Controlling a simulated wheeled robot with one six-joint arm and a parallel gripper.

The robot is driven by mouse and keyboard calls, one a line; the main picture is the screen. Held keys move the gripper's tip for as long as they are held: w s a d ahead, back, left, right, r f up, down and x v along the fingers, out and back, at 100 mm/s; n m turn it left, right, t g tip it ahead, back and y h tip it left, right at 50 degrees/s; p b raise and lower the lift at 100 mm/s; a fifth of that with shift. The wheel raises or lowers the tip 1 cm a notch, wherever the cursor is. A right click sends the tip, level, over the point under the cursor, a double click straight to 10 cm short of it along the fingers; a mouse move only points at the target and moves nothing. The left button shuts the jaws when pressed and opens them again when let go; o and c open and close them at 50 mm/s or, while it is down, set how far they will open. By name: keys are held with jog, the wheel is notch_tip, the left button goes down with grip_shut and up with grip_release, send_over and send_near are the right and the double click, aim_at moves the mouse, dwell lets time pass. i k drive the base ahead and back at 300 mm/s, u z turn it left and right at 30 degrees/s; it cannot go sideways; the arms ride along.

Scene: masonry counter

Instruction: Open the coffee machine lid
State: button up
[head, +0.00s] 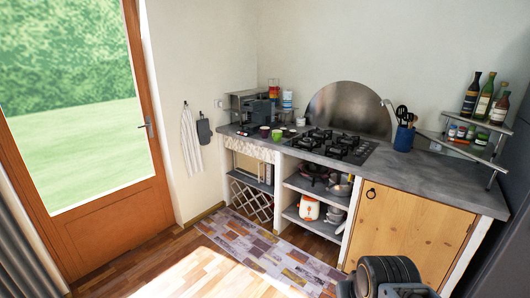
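A dark coffee machine (258,111) stands at the left end of the counter, near the wall corner. It is small in the head view, and I cannot tell whether its lid is open or shut. Dark parts of my own arm show at the bottom right edge, far from the machine. My gripper's fingers do not show.
The grey counter (425,182) carries cups (277,134), a gas hob (332,145), a blue utensil pot (404,138) and a bottle rack (478,123). Open shelves hold pans below. A patterned rug (270,250) lies on the floor before it. A glazed door (130,190) stands left.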

aim_at(250, 101)
jog(key=u, duration=0.45)
jog(key=i, duration=2.85)
jog(key=u, duration=0.65)
jog(key=i, duration=1.4)
jog(key=u, duration=0.25)
